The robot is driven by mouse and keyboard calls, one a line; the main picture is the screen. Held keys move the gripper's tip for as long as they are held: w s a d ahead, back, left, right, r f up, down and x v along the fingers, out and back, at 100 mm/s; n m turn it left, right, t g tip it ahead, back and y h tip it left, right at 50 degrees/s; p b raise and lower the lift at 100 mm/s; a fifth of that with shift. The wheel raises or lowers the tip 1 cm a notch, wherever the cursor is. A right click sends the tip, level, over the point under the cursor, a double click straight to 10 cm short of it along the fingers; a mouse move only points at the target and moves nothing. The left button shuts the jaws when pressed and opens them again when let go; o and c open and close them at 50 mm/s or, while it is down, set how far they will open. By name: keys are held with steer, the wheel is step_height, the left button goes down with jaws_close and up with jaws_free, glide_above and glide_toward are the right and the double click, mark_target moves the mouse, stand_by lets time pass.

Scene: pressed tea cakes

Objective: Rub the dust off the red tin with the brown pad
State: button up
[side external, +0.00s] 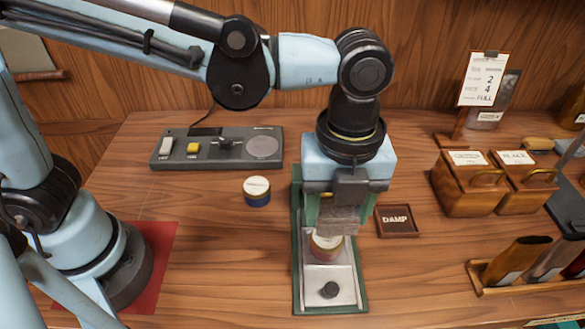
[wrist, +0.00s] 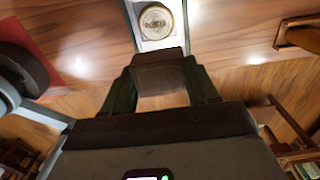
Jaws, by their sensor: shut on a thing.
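My gripper (side external: 338,208) points down over the metal plate (side external: 345,285) with the green border. In the wrist view my gripper (wrist: 160,82) has its two green fingers shut on the brown pad (wrist: 158,72). The pad also shows in the side view (side external: 337,221), just above and partly in front of the red tin (side external: 326,250). The tin stands on the plate, its top partly hidden by the pad. In the wrist view the tin's round, pale lid (wrist: 156,21) lies beyond the pad. I cannot tell whether pad and tin touch.
A blue tin (side external: 257,192) stands left of the plate. A small dark tray marked DAMP (side external: 397,220) lies to its right. A grey control box (side external: 217,148) is behind. Wooden boxes (side external: 465,185) and a rack (side external: 520,284) stand at right.

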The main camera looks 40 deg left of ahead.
glide_above(328, 239)
steer(key=s+d, duration=0.2)
steer(key=shift+w+a+f, duration=0.1)
steer(key=shift+f, duration=1.35)
steer(key=shift+w+a+f, duration=0.1)
steer(key=shift+f, duration=1.3)
step_height(328, 239, down, 2)
steer(key=shift+f, duration=0.1)
steer(key=shift+w+a, duration=1.85)
steer(key=shift+s+d, duration=1.9)
steer(key=shift+r, duration=4.1)
steer(key=shift+f, duration=0.15)
